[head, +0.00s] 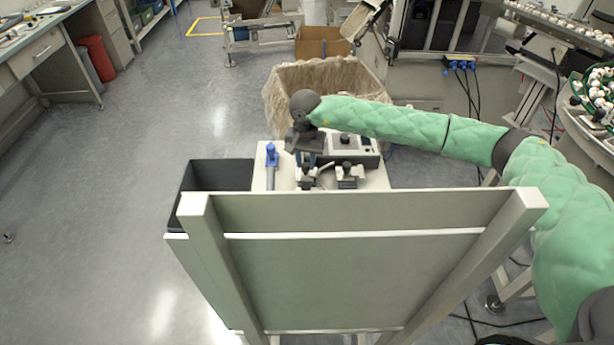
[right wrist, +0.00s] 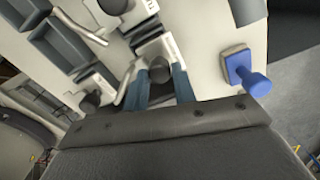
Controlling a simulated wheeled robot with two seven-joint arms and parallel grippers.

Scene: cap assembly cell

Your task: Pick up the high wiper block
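My right gripper (head: 307,158) hangs over the fixture plate at the far side of the bench. In the right wrist view its two blue-grey fingers (right wrist: 160,88) are apart, one on each side of a dark round knob (right wrist: 160,71) on a light block (right wrist: 153,48). I cannot tell whether the fingers touch it. Similar knobbed blocks stand close by, one at the top (right wrist: 115,6) and one at the left (right wrist: 90,101). Which one is the high wiper block I cannot tell for certain. My left gripper is not in view.
A blue-handled part (head: 271,160) stands on the plate left of the gripper, also in the right wrist view (right wrist: 246,74). A dark bin (head: 215,175) is at the bench's left. A lined box (head: 290,85) stands behind. A tilted panel (head: 350,270) is in front.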

